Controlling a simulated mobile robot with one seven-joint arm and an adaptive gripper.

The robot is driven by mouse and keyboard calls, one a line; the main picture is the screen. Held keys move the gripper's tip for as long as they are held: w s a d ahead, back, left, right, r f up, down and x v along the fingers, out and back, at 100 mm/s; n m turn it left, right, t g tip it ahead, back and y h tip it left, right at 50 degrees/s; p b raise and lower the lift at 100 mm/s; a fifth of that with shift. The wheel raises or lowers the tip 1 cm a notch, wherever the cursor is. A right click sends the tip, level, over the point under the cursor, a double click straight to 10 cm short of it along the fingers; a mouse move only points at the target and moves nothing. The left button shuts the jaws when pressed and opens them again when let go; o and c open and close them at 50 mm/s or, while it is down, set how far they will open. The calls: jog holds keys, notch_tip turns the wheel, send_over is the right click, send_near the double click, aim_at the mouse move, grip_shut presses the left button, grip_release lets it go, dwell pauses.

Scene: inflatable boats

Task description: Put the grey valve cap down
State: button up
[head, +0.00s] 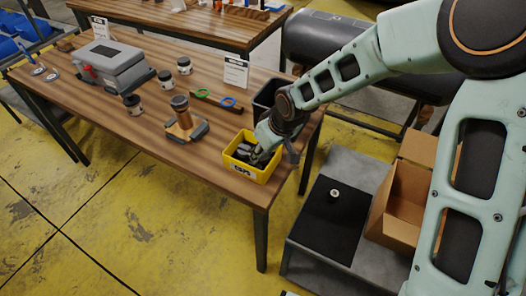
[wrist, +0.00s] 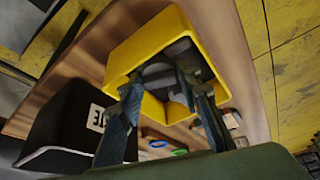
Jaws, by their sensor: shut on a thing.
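My gripper (head: 262,153) reaches down into a small yellow bin (head: 243,170) at the front right corner of the wooden table. In the wrist view its two fingers (wrist: 160,88) point into the same yellow bin (wrist: 140,42). A rounded grey piece, which looks like the grey valve cap (wrist: 160,71), shows between the fingertips, and the gripper is shut on it. Other dark grey pieces lie in the bin close around it. The fingers partly hide the piece, and I cannot tell whether it touches the others.
A black bin (head: 267,94) stands behind the yellow one; its label (wrist: 96,117) shows in the wrist view. Left are a tool stand (head: 182,123), several dark jars and a grey case (head: 113,66). A cardboard box (head: 403,200) and black mat (head: 330,218) lie right.

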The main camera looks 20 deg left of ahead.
jog(key=shift+f+b, duration=0.3)
jog(key=shift+f, duration=0.05)
jog(key=o, duration=0.8)
jog(key=shift+c, duration=0.2)
jog(key=shift+r+p, duration=0.5)
jog(key=p+v, duration=0.2)
jog(key=v, duration=0.9)
jog(key=shift+d+r, duration=0.2)
jog(key=shift+r, duration=0.15)
